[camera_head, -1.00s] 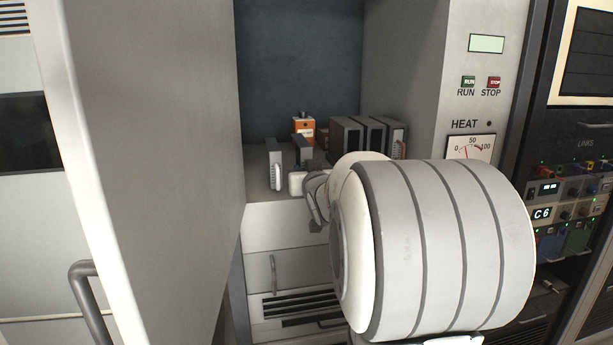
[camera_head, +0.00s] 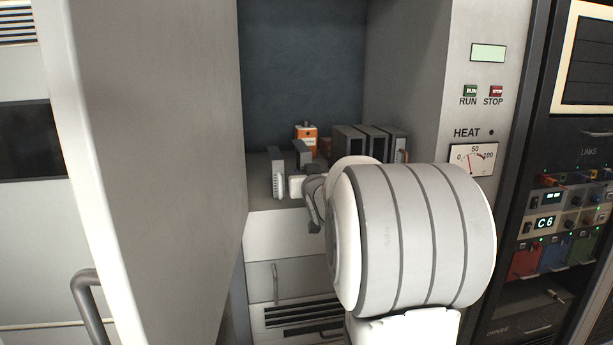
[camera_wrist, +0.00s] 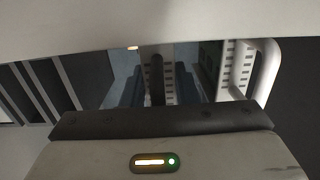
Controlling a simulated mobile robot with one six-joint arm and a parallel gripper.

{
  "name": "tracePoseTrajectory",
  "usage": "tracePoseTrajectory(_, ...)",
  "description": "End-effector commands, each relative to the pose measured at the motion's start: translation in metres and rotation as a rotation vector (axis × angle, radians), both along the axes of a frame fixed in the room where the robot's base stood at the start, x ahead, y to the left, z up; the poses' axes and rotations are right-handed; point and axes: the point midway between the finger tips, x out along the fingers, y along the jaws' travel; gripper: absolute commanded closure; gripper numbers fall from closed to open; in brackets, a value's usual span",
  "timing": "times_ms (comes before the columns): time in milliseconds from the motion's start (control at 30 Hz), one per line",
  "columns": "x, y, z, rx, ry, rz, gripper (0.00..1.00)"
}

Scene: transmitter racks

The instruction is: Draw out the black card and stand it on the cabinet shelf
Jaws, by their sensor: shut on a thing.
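The black card (camera_head: 303,154) is upright, a dark narrow slab at the front of the cabinet shelf (camera_head: 259,195), just right of another card. Its black handle (camera_wrist: 157,75) shows in the middle of the wrist view. My gripper (camera_head: 296,186) is at the card's front and shut on it. The fingertips are small in the head view and mostly hidden in the wrist view. I cannot tell whether the card's lower edge touches the shelf, since my gripper and arm hide it.
A card with a pale front (camera_head: 279,184) stands close left; its white handle (camera_wrist: 268,68) shows at right in the wrist view. An orange box (camera_head: 306,132) is behind, and several grey cards (camera_head: 348,141) stand right.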

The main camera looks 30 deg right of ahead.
Motion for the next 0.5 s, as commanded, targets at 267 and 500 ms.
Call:
tracePoseTrajectory(267,0.0000,0.0002,-0.0044,-0.001,-0.002,0.000,1.00)
tracePoseTrajectory(500,0.0000,0.0002,-0.0091,-0.001,-0.002,0.000,1.00)
